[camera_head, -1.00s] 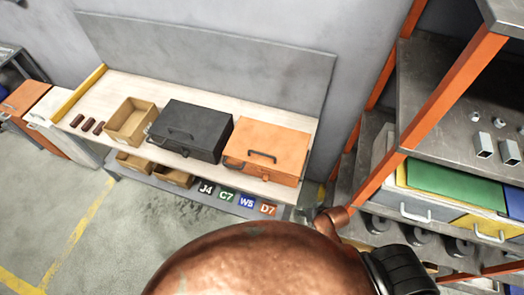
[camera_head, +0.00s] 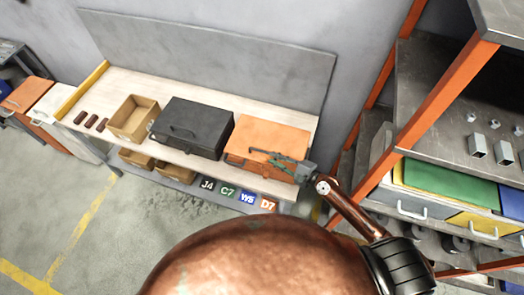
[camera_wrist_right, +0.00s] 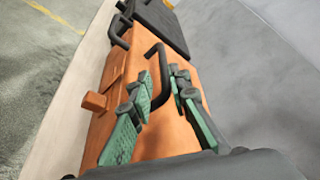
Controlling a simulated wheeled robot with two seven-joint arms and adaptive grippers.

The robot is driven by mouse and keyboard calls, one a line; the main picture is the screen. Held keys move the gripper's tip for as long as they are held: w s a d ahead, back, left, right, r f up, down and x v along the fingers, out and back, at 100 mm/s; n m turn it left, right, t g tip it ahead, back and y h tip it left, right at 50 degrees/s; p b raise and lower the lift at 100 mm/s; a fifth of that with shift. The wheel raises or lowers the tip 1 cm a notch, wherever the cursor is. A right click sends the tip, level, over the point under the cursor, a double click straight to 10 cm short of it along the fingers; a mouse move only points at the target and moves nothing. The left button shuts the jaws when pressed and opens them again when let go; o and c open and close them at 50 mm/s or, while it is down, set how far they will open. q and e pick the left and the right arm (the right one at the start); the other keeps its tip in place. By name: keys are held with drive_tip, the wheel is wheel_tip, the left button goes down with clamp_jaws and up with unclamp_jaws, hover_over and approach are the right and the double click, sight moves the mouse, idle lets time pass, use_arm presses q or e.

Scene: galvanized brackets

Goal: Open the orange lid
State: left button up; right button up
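The orange lid (camera_head: 278,135) tops the orange box at the right end of the bench and is closed. Its dark bar handle shows in the right wrist view (camera_wrist_right: 163,70), above the orange surface (camera_wrist_right: 168,135). My right gripper (camera_head: 264,156) reaches over the box from the right. In the right wrist view its green-padded fingers (camera_wrist_right: 160,82) are open, one on each side of the handle, with gaps visible. In the head view the gripper partly hides the handle. My left gripper is not in view.
A black lidded box (camera_head: 193,127) stands close left of the orange one. A wooden bin (camera_head: 133,118) and brown cylinders (camera_head: 91,121) are farther left on the bench (camera_head: 110,88). An orange-posted shelf rack (camera_head: 432,95) stands at right. A grey wall panel rises behind.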

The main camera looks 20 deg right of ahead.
sight(262, 151)
drive_tip(key=shift+w+a+r, duration=0.1)
drive_tip(key=shift+w, duration=0.25)
drive_tip(key=p+x, duration=0.1)
drive_tip(key=x, duration=0.6)
drive_tip(key=shift+a, duration=0.1)
drive_tip(key=shift+c, duration=0.4)
clamp_jaws()
